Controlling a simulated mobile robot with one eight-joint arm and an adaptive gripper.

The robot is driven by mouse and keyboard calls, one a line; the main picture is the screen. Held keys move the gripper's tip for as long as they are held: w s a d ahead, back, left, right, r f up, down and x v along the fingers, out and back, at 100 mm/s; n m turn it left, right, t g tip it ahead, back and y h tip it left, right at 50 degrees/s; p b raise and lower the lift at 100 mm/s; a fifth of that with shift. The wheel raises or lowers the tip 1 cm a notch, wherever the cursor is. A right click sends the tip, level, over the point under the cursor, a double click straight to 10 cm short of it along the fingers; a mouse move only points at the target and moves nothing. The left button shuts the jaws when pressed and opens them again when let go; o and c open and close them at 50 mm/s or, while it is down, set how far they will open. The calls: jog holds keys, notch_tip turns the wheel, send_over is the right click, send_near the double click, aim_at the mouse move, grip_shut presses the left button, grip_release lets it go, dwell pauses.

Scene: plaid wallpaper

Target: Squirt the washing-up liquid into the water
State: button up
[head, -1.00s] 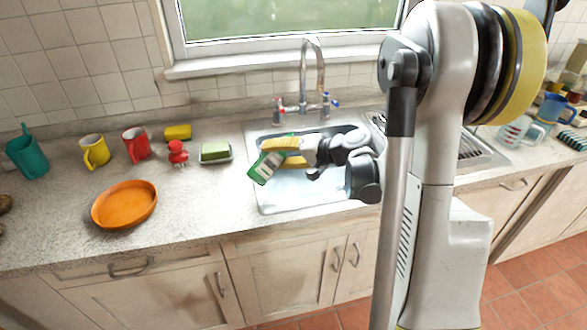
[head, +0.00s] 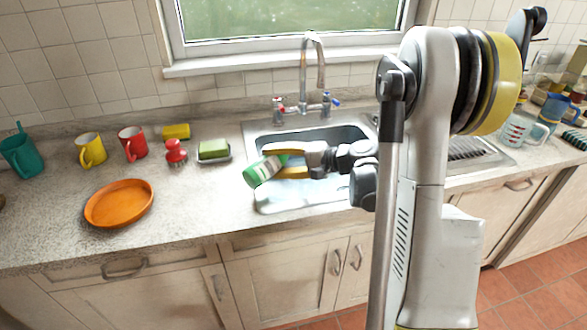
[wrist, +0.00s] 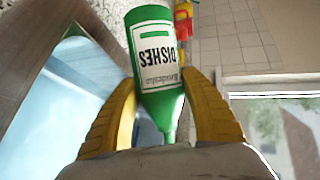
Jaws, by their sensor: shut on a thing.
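My gripper (head: 278,163) has yellow fingers and is shut on the green washing-up liquid bottle (head: 261,173). The bottle is tilted at the left side of the sink (head: 340,132). In the wrist view, the bottle (wrist: 153,50) sits between both fingers (wrist: 163,105). Its white "DISHES" label reads upside down, and its narrow nozzle points toward the palm. The pale blue water (head: 300,193) lies in the basin, and it also shows at the left of the wrist view (wrist: 65,100). I see no liquid leaving the bottle; the nozzle tip is hidden by the gripper.
A tap (head: 305,75) stands behind the basin. A drainer (head: 470,150) lies at right.

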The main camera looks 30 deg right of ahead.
jog(key=shift+f+m+b, duration=0.4)
jog(key=shift+f+b, duration=0.1)
jog(key=shift+b, duration=0.2)
dwell(0.8)
